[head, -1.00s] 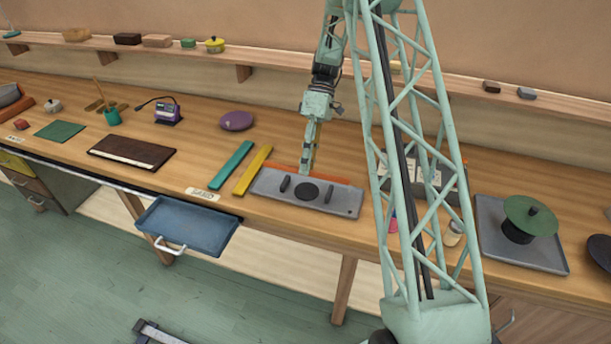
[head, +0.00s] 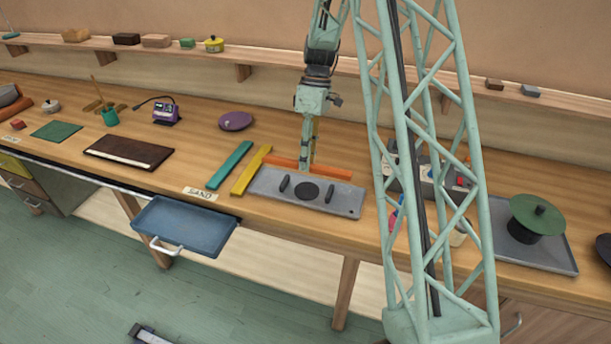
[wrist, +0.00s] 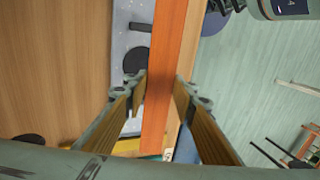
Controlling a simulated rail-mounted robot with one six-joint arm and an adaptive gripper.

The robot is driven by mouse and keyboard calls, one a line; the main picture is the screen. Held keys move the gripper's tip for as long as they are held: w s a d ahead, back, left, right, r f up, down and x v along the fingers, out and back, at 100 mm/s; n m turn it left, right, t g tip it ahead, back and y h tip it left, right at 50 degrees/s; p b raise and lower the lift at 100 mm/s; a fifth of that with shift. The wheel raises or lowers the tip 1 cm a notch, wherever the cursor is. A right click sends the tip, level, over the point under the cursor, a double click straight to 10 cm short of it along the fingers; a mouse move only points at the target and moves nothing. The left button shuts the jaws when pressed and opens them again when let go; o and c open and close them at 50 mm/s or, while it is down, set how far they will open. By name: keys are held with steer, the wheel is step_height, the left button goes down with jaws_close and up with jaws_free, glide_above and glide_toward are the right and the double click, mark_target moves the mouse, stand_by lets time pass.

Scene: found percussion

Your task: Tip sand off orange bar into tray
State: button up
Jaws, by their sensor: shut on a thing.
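The orange bar (head: 334,171) runs along the far edge of the grey plate in the head view. My gripper (head: 307,168) points down and is shut on the bar near its middle. In the wrist view the bar (wrist: 167,85) passes between the two fingers (wrist: 160,92). I cannot make out sand on its top, nor tell how far it is above the bench. The blue tray (head: 184,226) with a pale handle sticks out from the bench front, left of the bar, below the SAND label (head: 198,193).
The grey plate (head: 341,202) bears a black disc and two dark pegs. Yellow (head: 251,171) and teal (head: 230,165) bars lie left of it. A green-topped stand (head: 536,215) is at right. Bench around the purple disc (head: 236,121) is mostly clear.

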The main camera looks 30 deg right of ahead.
steer(key=shift+r+t+h+b, duration=0.45)
steer(key=shift+t+h+b, duration=0.4)
steer(key=shift+b, duration=0.8)
steer(key=shift+r+t+h+b, duration=0.35)
steer(key=shift+h+b, duration=0.2)
steer(key=shift+b, duration=0.55)
steer(key=shift+r, duration=0.15)
